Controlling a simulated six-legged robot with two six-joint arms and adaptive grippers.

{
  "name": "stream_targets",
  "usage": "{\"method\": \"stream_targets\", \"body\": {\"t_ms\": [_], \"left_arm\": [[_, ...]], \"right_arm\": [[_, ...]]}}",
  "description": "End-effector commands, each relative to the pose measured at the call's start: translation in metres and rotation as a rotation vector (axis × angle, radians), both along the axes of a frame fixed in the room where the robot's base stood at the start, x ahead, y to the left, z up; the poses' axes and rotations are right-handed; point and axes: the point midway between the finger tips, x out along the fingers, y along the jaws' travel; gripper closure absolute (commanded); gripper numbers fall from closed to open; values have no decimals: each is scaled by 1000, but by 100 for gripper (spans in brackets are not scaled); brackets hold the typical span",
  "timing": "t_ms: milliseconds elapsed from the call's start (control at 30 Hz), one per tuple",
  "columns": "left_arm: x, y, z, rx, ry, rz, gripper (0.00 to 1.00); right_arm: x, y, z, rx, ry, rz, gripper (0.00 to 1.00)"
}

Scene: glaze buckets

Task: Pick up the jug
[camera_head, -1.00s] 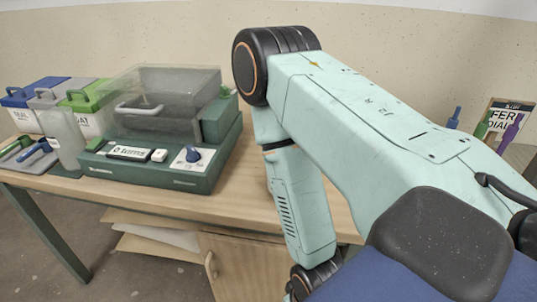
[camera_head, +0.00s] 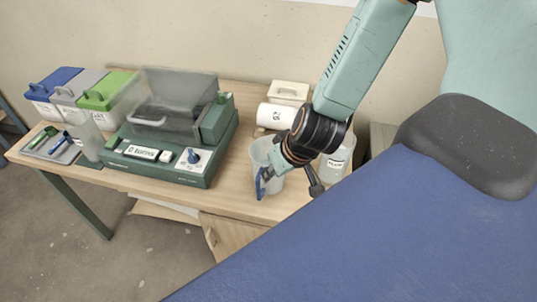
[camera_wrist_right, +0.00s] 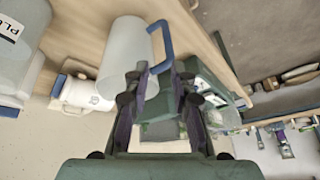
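The jug (camera_head: 262,150) is translucent with a blue handle (camera_head: 261,184). It stands on the wooden table near its front right part, partly hidden behind my right gripper. In the right wrist view the jug (camera_wrist_right: 122,58) lies to the left of the fingers, with its blue handle (camera_wrist_right: 162,42) just beyond the fingertips. My right gripper (camera_head: 288,176) is at the jug's handle side; in the wrist view the gripper (camera_wrist_right: 163,80) has its fingers apart, with the handle's near end close to the gap. Contact cannot be told. My left gripper is out of view.
A green scale (camera_head: 165,165) with a clear cover stands left of the jug. A white cylinder (camera_head: 276,116) and a white lidded container (camera_head: 289,93) are behind it. A labelled translucent container (camera_head: 337,165) stands close on the right. Lidded buckets (camera_head: 105,92) stand at the back left.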

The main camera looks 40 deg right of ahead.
Motion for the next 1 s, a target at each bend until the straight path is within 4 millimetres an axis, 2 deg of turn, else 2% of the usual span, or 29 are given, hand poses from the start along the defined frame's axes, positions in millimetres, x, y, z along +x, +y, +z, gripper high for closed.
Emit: {"method": "stream_targets", "body": {"t_ms": [33,433,567,1000], "left_arm": [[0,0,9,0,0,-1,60],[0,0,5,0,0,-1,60],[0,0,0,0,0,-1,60],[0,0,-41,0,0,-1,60]], "right_arm": [[2,-1,11,-8,-3,37,76],[-8,1,1,-125,24,410,76],[-6,0,-3,-140,20,440,76],[7,4,-40,-141,21,444,76]]}}
